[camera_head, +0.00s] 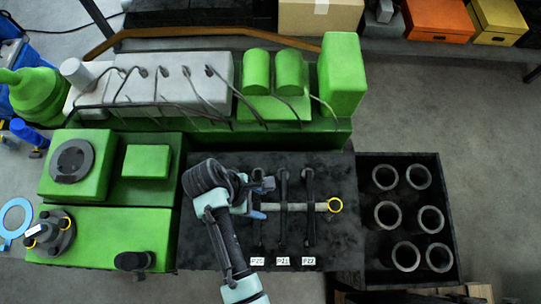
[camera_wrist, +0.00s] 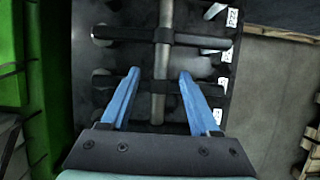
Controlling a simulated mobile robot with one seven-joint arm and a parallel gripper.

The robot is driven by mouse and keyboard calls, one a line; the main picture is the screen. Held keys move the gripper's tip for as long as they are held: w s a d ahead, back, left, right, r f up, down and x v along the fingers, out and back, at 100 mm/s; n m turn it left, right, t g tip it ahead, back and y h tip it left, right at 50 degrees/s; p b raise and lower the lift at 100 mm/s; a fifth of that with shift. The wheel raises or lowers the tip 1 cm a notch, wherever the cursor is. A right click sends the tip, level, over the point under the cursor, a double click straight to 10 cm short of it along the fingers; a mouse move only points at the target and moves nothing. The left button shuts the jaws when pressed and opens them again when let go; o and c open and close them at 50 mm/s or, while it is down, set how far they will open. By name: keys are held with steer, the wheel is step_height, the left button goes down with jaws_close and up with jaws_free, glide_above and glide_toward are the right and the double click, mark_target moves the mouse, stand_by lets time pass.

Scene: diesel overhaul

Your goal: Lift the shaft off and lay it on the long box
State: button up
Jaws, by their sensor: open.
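The shaft (camera_head: 298,207) is a thin grey rod lying across several black crossbars on a black plate. In the wrist view the shaft (camera_wrist: 163,60) runs lengthwise up the middle, through or under the dark crossbars. My gripper (camera_head: 261,200) is at the shaft's left part. In the wrist view its blue fingers (camera_wrist: 161,75) are open, one on each side of the shaft with gaps, holding nothing. The shaft's left end is hidden by my arm. I cannot tell for sure which thing is the long box.
A black crate (camera_head: 451,240) with several grey cylinders stands to the right. Green engine parts (camera_head: 110,230) lie left, a green and grey engine block (camera_head: 240,135) behind. A cardboard box (camera_head: 310,17), an orange box (camera_head: 437,18) and a yellow box (camera_head: 498,20) are at the back.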

mark_target(268, 206)
steer(key=shift+x, duration=2.95)
steer(key=shift+d, duration=0.2)
jaws_close()
steer(key=shift+s, duration=0.1)
steer(key=shift+r, duration=0.15)
